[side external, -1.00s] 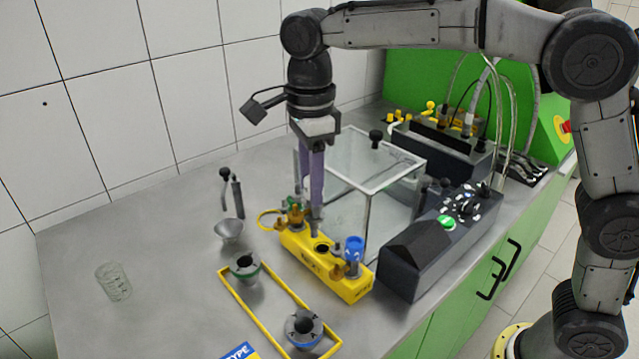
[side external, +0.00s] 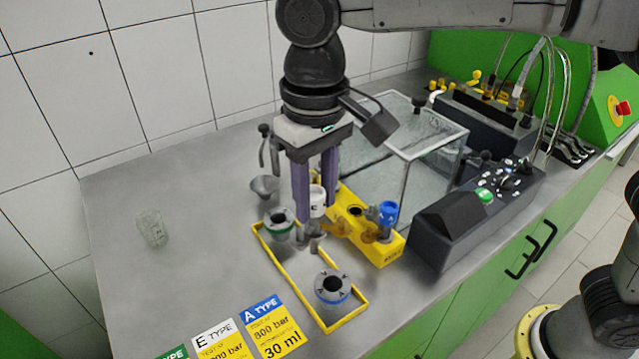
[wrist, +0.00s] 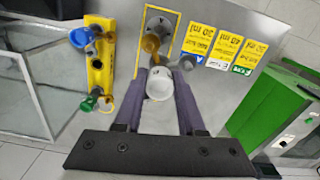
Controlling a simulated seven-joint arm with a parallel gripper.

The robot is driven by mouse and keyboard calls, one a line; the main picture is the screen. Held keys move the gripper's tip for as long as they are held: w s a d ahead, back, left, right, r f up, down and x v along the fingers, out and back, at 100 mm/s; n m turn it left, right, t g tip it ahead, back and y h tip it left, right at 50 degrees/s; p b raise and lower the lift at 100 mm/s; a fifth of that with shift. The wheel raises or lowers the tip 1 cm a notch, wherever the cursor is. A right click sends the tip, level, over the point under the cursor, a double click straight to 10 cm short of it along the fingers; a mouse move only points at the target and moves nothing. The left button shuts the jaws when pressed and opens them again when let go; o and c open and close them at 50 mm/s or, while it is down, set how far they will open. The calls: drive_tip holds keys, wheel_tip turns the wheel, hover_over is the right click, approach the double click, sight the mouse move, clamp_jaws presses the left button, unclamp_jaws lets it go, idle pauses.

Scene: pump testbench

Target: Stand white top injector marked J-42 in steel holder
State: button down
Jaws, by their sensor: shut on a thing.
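My gripper (side external: 316,208) is shut on the white top injector (side external: 318,197), whose white cap (wrist: 160,85) shows between the fingers in the wrist view. The injector hangs about upright over the yellow frame; its J-42 mark cannot be read. An amber side part (wrist: 150,44) shows just beyond the cap. A round steel holder with a green ring (side external: 280,220) stands at the frame's far end. A steel holder with a blue ring (side external: 332,286) stands at its near end. The injector's lower end lies between them in the picture; its exact height is unclear.
The yellow block (side external: 375,243) stands right of the frame with a blue top injector (side external: 388,212) and a green top one (wrist: 88,103). A funnel (side external: 265,188), glass beaker (side external: 151,229), glass tank (side external: 432,138) and black control box (side external: 455,225) surround it. Type cards (side external: 268,325) lie in front.

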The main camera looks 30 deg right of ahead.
drive_tip(key=n, duration=0.6)
drive_tip(key=shift+w+d+r, duration=0.1)
drive_tip(key=shift+d+r, duration=0.05)
drive_tip(key=shift+r, duration=0.1)
drive_tip(key=d+r+m, duration=1.3)
drive_tip(key=r+m, duration=0.2)
drive_tip(key=m, duration=0.2)
drive_tip(key=w+d+f+m, duration=0.1)
drive_tip(key=w+d+m, duration=0.1)
drive_tip(key=d+m, duration=0.35)
drive_tip(key=w+d+f+m, duration=0.2)
drive_tip(key=w+d+m, duration=0.1)
drive_tip(key=d, duration=0.6)
drive_tip(key=w+d+f+m, duration=0.15)
drive_tip(key=d+m, duration=0.25)
drive_tip(key=d, duration=0.4)
drive_tip(key=w+d+f+m, duration=0.2)
drive_tip(key=d+f+m, duration=0.2)
drive_tip(key=d+f, duration=0.2)
drive_tip(key=w+d+f+m, duration=0.3)
drive_tip(key=d+f+m, duration=0.2)
drive_tip(key=f, duration=0.3)
drive_tip(key=shift+w+d+f, duration=0.3)
drive_tip(key=shift+d+f, duration=0.05)
drive_tip(key=shift+d, duration=0.15)
drive_tip(key=shift+f+m, duration=0.25)
drive_tip(key=shift+f, duration=0.8)
